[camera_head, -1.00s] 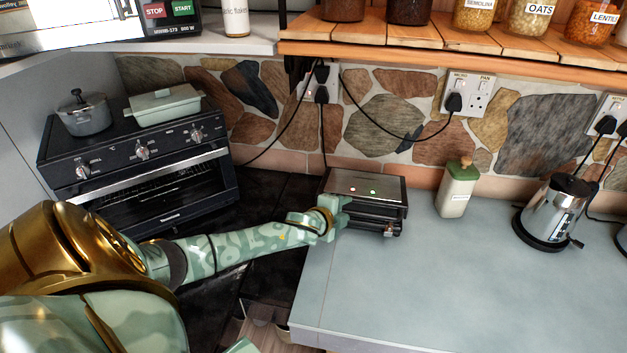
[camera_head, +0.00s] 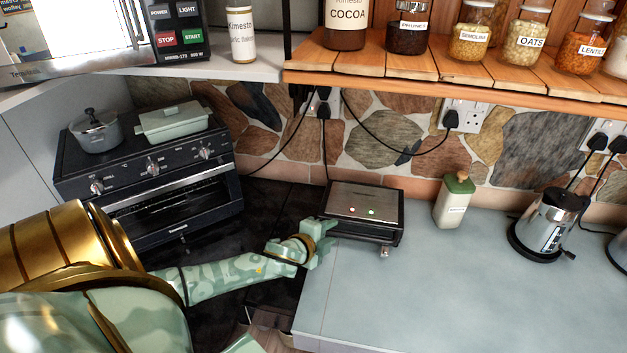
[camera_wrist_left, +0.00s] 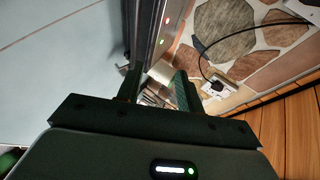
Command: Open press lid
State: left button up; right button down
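The press (camera_head: 362,212) is a dark appliance with a flat metallic lid on the counter's left part, against the stone wall. My left gripper (camera_head: 326,240) is at the press's front left corner. In the left wrist view my left gripper (camera_wrist_left: 158,90) has its two fingers apart with nothing held between them. The press (camera_wrist_left: 146,35) shows as a dark edge beyond the fingers there. Whether a finger touches it I cannot tell. My right gripper is not in view.
A green-lidded bottle (camera_head: 455,200) and a kettle (camera_head: 548,225) stand right of the press. An oven (camera_head: 150,180) with a pot (camera_head: 96,132) and a dish (camera_head: 174,121) on top is at left. The counter (camera_head: 450,300) is clear in front. A jar shelf (camera_head: 440,70) hangs above.

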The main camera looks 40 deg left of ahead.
pick_arm(q)
jog(key=p+v, duration=0.3)
jog(key=v, duration=0.3)
jog(key=shift+s, duration=0.35)
jog(key=shift+p, duration=0.35)
dwell(0.4)
